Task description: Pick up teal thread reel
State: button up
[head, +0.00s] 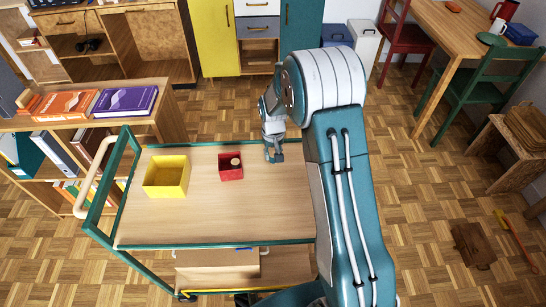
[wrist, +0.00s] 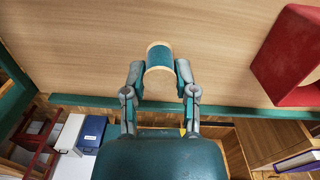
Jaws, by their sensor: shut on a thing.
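The teal thread reel (wrist: 160,57) has pale wooden ends and shows in the wrist view between my fingertips. My gripper (wrist: 160,72) is shut on the reel, one finger on each side of it. In the head view my gripper (head: 274,156) is at the far right part of the trolley top (head: 220,220), right of the red box. The reel is hard to make out there. I cannot tell whether the reel still touches the trolley top.
A red box (head: 231,174) with a small round pale-topped thing in it stands left of my gripper; it also shows in the wrist view (wrist: 290,60). A yellow box (head: 166,188) stands farther left. A green rail edges the trolley. The front of the trolley top is clear.

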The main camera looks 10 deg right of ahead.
jog(key=shift+r, duration=0.25)
jog(key=r, duration=0.3)
jog(key=shift+s+r, duration=0.1)
jog(key=shift+s, duration=0.15)
jog(key=s+d+r, duration=0.2)
jog(key=s+r, duration=0.7)
jog(key=s, duration=0.4)
jog(key=shift+s+d, duration=0.2)
jog(key=shift+r, duration=0.1)
